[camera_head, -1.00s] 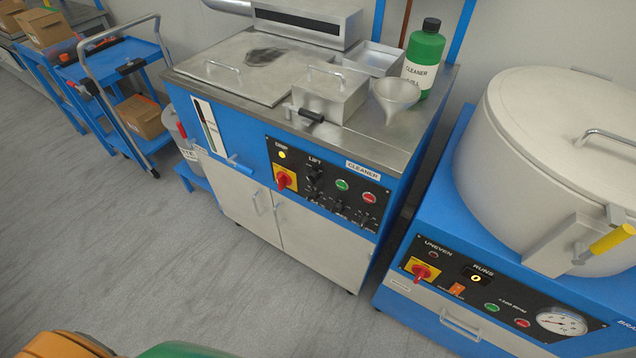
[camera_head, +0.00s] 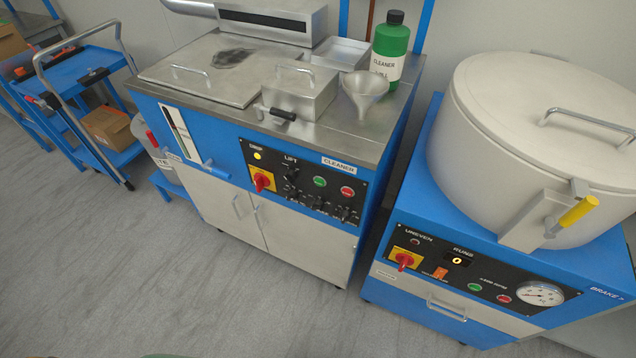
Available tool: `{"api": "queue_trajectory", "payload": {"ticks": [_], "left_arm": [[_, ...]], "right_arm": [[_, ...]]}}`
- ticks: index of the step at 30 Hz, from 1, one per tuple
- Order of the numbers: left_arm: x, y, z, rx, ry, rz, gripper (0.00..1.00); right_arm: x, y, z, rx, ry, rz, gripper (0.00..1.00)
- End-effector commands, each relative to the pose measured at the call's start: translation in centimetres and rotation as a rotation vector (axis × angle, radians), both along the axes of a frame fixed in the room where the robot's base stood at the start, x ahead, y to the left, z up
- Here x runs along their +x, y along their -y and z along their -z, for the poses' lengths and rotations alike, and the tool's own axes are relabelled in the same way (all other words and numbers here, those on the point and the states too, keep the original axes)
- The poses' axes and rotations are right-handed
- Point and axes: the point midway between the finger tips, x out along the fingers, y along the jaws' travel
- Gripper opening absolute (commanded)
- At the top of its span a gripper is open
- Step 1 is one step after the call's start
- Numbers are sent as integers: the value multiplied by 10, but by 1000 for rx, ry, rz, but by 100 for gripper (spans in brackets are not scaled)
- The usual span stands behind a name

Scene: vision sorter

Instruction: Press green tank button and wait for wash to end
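The cleaner tank (camera_head: 300,205) is a blue cabinet with a steel top and closed lids. Its black control panel (camera_head: 296,205) carries a green button (camera_head: 320,182), a red button (camera_head: 348,192) beside it, a red-on-yellow switch (camera_head: 262,180) and a lit yellow lamp (camera_head: 257,156). Nothing touches the green button. A green cleaner bottle (camera_head: 391,52) and a steel funnel (camera_head: 364,94) stand on the top. Neither of my grippers is in view.
A white drum machine (camera_head: 540,140) on a blue base stands at the right, with its own green button (camera_head: 474,287) and gauge (camera_head: 539,294). A blue cart (camera_head: 85,72) with a cardboard box (camera_head: 107,126) is at the left. The grey floor (camera_head: 180,280) in front is clear.

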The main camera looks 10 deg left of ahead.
Motion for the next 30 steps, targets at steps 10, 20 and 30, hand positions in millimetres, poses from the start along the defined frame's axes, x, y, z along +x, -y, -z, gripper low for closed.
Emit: {"api": "queue_trajectory", "payload": {"ticks": [10,20,30], "left_arm": [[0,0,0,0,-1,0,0],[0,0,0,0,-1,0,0],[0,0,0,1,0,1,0]], "right_arm": [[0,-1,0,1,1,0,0],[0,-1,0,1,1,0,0],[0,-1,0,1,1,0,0]]}}
